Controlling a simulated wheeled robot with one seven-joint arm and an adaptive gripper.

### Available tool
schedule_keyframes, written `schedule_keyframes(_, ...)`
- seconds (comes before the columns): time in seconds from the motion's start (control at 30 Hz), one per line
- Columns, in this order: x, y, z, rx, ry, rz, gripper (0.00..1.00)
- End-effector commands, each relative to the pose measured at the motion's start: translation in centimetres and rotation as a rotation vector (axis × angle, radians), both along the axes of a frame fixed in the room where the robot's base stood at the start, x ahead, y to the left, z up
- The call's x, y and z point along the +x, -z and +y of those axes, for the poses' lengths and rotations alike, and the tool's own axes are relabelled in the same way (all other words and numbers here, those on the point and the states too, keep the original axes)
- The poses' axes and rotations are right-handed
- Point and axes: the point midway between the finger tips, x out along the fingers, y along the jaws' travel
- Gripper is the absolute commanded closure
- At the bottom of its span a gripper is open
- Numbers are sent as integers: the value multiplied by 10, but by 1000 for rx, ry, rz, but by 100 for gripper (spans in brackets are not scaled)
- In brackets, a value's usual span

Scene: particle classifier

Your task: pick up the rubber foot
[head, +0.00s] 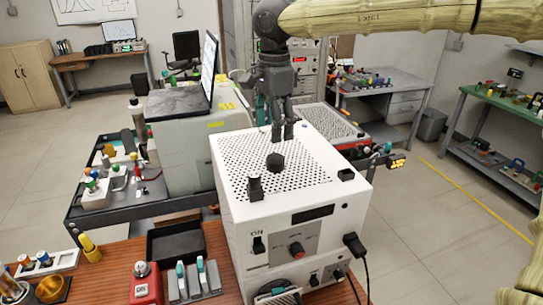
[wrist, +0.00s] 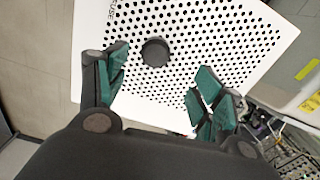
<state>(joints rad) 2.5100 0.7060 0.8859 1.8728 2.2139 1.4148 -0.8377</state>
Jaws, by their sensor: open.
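The rubber foot appears to be the short black round piece (head: 275,161) lying on the perforated white top of the box (head: 232,160). In the wrist view the black piece (wrist: 155,53) lies on the hole pattern, between and slightly beyond the green-padded fingertips. My gripper (head: 282,132) is open and points down over the box top, just behind the piece in the head view. The wrist view shows both fingers of my gripper (wrist: 162,78) spread wide with nothing between the pads. I cannot tell the exact height of the fingertips above the top.
A black block-shaped piece (head: 255,187) stands near the front left of the box top, and a small black piece (head: 346,175) sits at its right corner. A grey machine with a screen (head: 185,135) stands close behind on the left. A black tray (head: 176,243) lies on the wooden bench.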

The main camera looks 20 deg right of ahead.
Motion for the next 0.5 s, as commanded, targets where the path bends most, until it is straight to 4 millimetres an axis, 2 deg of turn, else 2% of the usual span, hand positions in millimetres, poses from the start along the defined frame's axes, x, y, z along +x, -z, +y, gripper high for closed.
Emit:
schedule_keyframes(0.23,5,35,-1,-1,1,7,33)
schedule_keyframes(0.5,6,51,-2,-1,2,7,33)
